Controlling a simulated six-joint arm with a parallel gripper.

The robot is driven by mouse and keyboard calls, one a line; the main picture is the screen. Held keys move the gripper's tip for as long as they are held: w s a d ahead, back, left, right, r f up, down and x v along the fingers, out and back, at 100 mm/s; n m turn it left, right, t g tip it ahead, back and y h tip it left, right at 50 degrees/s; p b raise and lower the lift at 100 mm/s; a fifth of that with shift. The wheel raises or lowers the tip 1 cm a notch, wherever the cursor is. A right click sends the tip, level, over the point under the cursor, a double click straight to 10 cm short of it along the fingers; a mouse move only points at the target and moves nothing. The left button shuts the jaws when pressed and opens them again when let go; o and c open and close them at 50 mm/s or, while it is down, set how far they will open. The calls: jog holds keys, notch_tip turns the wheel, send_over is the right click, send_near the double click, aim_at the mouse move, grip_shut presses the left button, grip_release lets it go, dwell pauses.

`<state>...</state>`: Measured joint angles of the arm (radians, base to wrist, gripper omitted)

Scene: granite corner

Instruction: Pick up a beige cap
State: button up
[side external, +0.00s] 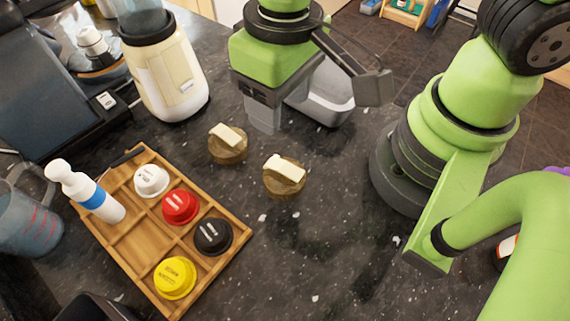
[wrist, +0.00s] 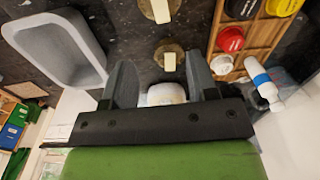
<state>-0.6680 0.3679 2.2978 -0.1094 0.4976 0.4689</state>
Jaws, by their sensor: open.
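Two round brown-gold caps with cream bars on top stand on the dark granite counter, apart from each other. The cap nearer the blender (side external: 228,145) also shows in the wrist view (wrist: 169,60), just beyond the space between my fingers. The other cap (side external: 285,178) is farther to the right in the side view and is partly cut off at the top of the wrist view (wrist: 160,9). My gripper (side external: 264,120) is open and empty, pointing down behind the caps in the side view. Both fingers of my gripper (wrist: 163,80) show spread in the wrist view.
A wooden tray (side external: 142,238) holds white, red, black and yellow caps and a white bottle. A cream blender (side external: 172,75) stands left of my gripper. A grey tub (side external: 330,97) lies behind it. The counter in front of the caps is clear.

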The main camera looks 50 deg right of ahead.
aim_at(285, 167)
jog(key=f, duration=0.8)
jog(key=s+f, duration=0.1)
jog(key=f, duration=0.3)
jog(key=shift+s+a, duration=0.1)
jog(key=shift+a, duration=0.2)
jog(key=shift+r, duration=0.1)
jog(key=shift+c, duration=0.4)
jog(key=shift+n, duration=0.3)
grip_shut()
